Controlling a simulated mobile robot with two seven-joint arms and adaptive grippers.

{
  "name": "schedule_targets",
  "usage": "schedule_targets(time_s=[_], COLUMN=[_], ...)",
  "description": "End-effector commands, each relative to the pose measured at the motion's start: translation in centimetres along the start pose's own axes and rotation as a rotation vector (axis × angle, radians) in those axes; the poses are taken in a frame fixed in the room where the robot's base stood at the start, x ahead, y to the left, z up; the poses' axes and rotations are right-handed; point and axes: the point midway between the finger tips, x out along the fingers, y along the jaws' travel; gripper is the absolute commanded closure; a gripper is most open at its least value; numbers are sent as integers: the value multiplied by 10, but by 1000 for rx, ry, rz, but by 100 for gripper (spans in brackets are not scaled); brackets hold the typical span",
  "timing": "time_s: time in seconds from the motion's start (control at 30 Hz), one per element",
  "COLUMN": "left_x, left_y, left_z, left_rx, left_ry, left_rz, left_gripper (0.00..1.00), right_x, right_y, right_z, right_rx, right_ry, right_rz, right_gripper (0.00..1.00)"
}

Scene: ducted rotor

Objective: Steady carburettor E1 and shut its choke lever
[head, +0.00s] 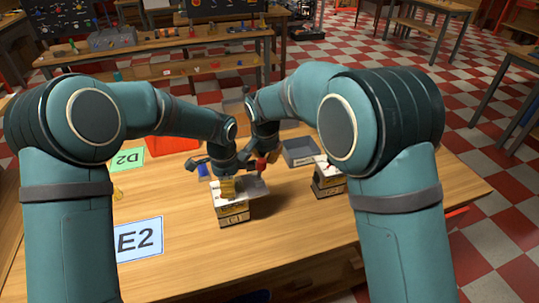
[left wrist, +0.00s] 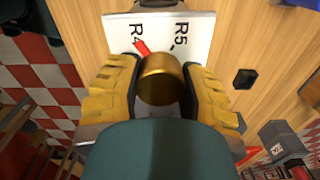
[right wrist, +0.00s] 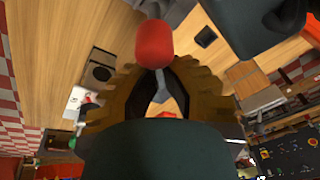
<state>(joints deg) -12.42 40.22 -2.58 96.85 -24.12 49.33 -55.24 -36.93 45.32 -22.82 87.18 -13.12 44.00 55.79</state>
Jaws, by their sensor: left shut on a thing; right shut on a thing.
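A box-shaped unit with a white top (head: 234,216) stands upright on the table; its front lettering is too small to read surely. My left gripper (head: 228,188) is over it, pointing down. In the left wrist view its yellow fingers are shut on a brass cylinder (left wrist: 160,80) above the white top plate (left wrist: 190,25), marked R4 and R5, with a red pointer beside the cylinder. My right gripper (head: 263,157), just right of and behind the unit, is shut on a grey-shafted part with a red end (right wrist: 154,43). I cannot tell whether this part joins the unit.
A similar white-topped unit (head: 328,178) stands to the right, partly behind my right arm. A grey tray (head: 298,150) lies behind. Cards marked E2 (head: 139,239) and D2 (head: 127,158) lie to the left. The table front is clear.

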Motion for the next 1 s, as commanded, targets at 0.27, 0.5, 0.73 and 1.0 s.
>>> schedule_targets(time_s=[0.27, 0.5, 0.73, 1.0], left_x=[0, 0, 0, 0], left_y=[0, 0, 0, 0], left_z=[-1, -1, -1, -1], left_rx=[1, 1, 1, 1], left_ry=[1, 2, 2, 2], left_rz=[-1, -1, -1, -1], left_gripper=[100, 100, 100, 100], right_x=[-4, -5, -5, -5], right_y=[-6, -8, -9, -9], right_z=[4, 7, 7, 7], right_rx=[-1, -1, -1, -1], right_ry=[0, -1, -1, -1], right_rz=[-2, -3, -2, -2], right_gripper=[100, 100, 100, 100])
